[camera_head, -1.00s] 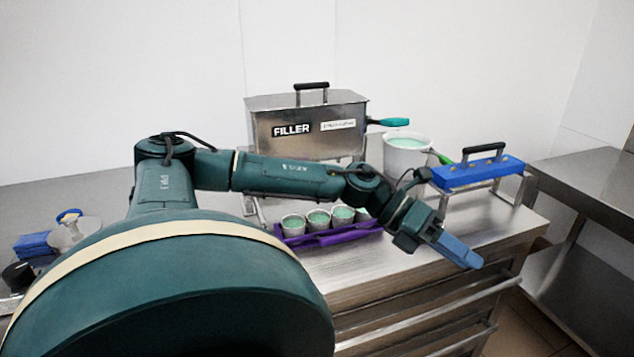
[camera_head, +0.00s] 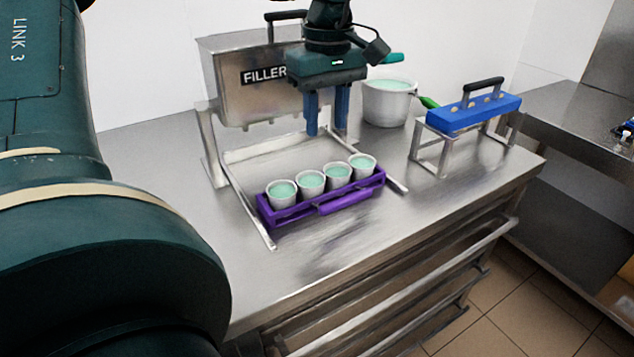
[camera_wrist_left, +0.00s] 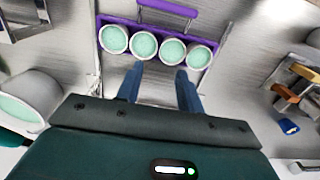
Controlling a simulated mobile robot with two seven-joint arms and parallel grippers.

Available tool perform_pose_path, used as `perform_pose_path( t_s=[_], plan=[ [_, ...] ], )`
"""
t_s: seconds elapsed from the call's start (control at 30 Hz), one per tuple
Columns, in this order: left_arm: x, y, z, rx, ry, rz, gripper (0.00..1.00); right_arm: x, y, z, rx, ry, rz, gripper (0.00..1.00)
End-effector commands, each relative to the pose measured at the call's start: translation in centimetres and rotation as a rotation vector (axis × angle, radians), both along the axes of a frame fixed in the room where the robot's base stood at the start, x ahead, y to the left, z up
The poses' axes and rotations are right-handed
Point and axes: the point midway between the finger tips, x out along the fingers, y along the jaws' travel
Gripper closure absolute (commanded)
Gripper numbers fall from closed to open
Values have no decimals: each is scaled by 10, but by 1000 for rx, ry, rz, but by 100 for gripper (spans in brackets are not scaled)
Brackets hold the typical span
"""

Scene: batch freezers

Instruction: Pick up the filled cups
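Several white cups (camera_head: 311,182) filled with pale green stand upright in a row in a purple carrier (camera_head: 379,182) with a purple handle along its front. The carrier rests on the metal counter in front of the filler (camera_head: 235,90). My left gripper (camera_head: 326,130) points down above and behind the cups, apart from them. Its two blue fingers are open with nothing between them. In the left wrist view the fingertips (camera_wrist_left: 160,72) show just below the row of cups (camera_wrist_left: 144,45) and the purple carrier (camera_wrist_left: 212,42). My right gripper is not in view.
A white pot (camera_head: 388,105) of green mix stands behind, right of my gripper. A blue block with a black handle (camera_head: 474,112) sits on a metal stand to the right. The filler's metal legs flank the carrier. The counter front is clear.

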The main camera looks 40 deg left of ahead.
Motion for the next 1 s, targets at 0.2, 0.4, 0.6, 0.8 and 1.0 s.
perform_pose_path(
  t_s=[0.2, 0.4, 0.6, 0.8, 1.0],
  plan=[
    [-1, 0, -26, -4, 3, 1, 63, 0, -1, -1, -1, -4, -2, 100],
    [-1, 0, -63, -5, 4, 3, 63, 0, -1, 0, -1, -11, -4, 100],
    [0, 0, -80, -5, -1, 4, 63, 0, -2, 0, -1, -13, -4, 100],
    [0, -1, -104, -6, 5, 3, 63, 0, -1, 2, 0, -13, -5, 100],
    [1, 0, -129, -5, 1, 4, 63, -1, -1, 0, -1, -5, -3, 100]
  ],
)
